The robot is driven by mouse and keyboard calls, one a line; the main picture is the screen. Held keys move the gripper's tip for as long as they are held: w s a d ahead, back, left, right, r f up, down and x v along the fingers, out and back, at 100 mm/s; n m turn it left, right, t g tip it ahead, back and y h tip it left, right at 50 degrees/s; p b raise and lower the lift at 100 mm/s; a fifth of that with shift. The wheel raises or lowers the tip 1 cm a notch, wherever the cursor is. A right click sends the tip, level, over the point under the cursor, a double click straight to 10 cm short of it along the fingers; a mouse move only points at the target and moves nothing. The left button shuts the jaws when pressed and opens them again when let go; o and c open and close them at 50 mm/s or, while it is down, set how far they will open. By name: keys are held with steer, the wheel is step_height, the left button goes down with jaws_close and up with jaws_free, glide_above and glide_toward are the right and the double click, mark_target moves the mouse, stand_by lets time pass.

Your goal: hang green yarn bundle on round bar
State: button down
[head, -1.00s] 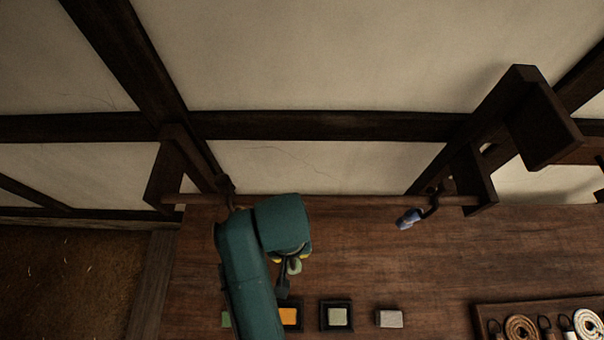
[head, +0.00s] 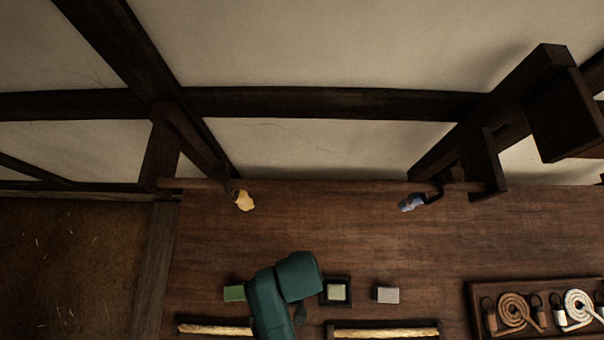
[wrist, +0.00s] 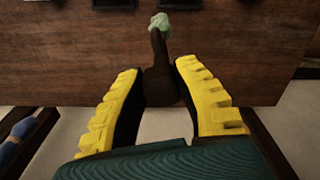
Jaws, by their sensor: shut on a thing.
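The round bar (head: 320,187) runs across in front of the wall, carrying a yellow bundle (head: 243,201) on a dark hook near its left end and a blue bundle (head: 411,203) on a hook near its right end. In the wrist view, my gripper's (wrist: 158,75) yellow fingers are shut on a dark hook-like holder. The green yarn bundle (wrist: 162,24) is at the holder's far end. In the head view my arm stands well below the bar in the picture and hides the fingers. I cannot make out the green bundle there.
On the wooden board (head: 330,230) lie a green block (head: 235,293), a pale block in a black frame (head: 337,292) and a grey block (head: 387,295). A tray (head: 472,292) with coiled ropes is at right. The bar's middle stretch is clear.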

steer(key=shift+f, duration=0.7)
